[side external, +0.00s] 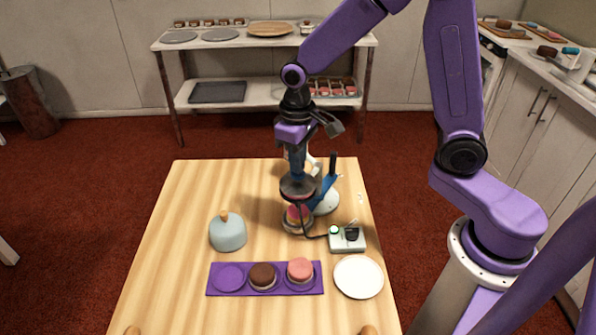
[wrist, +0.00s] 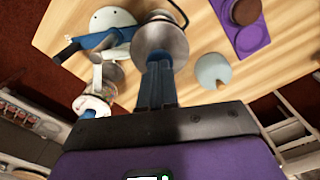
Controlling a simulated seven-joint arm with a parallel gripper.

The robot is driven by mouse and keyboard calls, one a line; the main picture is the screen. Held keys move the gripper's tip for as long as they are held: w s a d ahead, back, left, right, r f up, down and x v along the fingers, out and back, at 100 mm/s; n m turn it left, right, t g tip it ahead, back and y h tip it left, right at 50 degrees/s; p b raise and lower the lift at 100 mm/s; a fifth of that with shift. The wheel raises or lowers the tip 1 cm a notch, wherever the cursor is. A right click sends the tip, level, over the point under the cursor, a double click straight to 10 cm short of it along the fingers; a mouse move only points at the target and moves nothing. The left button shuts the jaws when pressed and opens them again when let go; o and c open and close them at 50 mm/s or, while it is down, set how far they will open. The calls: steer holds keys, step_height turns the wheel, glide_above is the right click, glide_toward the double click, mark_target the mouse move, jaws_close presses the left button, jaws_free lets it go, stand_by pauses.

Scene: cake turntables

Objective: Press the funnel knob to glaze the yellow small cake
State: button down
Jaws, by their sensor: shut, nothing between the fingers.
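My gripper (side external: 298,177) is shut and points down, with its blue fingertips directly above the dark, round funnel (side external: 297,188). In the wrist view the fingers (wrist: 157,68) reach to the top of the metallic funnel (wrist: 160,40) and hide its knob. I cannot tell whether they touch the knob. A small cake (side external: 295,214) with yellow and pinkish colours sits on a turntable under the funnel, partly hidden by it. A blue holder (side external: 325,186) stands beside the funnel on a pale round base (side external: 327,203).
A control box (side external: 347,239) with a green light and a black knob sits to the right. A purple tray (side external: 244,291) holds a chocolate cake (side external: 262,276) and a pink cake (side external: 300,269). The table's left side is clear.

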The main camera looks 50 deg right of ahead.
steer(key=shift+r, duration=2.75)
steer(key=s+d+n, duration=0.2)
steer(key=s+n, duration=0.2)
steer(key=s, duration=0.8)
steer(key=s+d+n, duration=0.2)
steer(key=s+n, duration=0.3)
steer(key=s, duration=0.7)
steer(key=shift+r+n, duration=0.2)
steer(key=shift+n, duration=0.1)
